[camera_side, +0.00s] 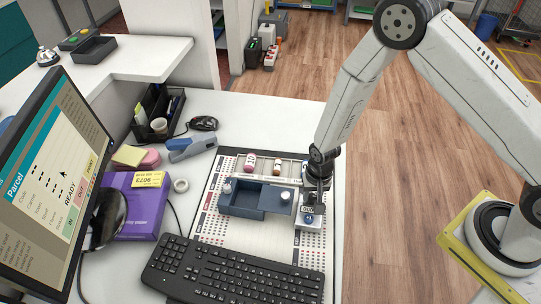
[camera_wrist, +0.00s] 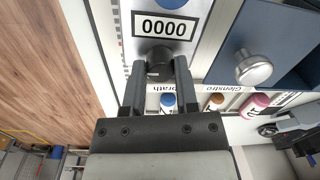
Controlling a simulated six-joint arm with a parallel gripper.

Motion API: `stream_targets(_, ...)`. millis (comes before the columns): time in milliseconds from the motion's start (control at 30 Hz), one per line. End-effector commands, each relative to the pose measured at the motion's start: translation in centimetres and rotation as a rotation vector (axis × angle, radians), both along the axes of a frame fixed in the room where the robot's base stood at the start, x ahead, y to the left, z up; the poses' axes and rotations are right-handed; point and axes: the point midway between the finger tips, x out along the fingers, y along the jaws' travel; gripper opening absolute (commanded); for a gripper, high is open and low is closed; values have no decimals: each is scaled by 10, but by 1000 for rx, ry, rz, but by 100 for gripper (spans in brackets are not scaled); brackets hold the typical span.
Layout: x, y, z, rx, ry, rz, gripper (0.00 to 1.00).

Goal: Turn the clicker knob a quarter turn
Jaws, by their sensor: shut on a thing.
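The clicker knob (camera_wrist: 159,58) is a small dark knob below a counter window reading 0000 (camera_wrist: 166,27) in the wrist view. My gripper (camera_wrist: 159,68) has one finger on each side of the knob and is shut on it. The knob's own angle is hard to read, with its sides partly hidden by the fingers. In the side view my gripper (camera_side: 318,187) points down over the clicker's pale plate (camera_side: 311,227), and the knob is hidden there. A blue button (camera_side: 308,219) sits on the plate.
A blue-grey drawer box (camera_side: 248,204) with a silver knob (camera_wrist: 253,69) stands beside the clicker. A black keyboard (camera_side: 232,272) lies in front, and a stapler (camera_side: 192,149) lies further left.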

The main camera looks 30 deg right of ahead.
Motion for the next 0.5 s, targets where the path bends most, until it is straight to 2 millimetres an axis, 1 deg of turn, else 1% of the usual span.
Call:
stream_targets(400,-1,0,-1,-1,3,-7,0)
stream_targets(433,-1,0,-1,-1,3,-6,47)
stream_targets(467,-1,0,-1,-1,3,-6,56)
stream_targets(500,-1,0,-1,-1,2,-6,69)
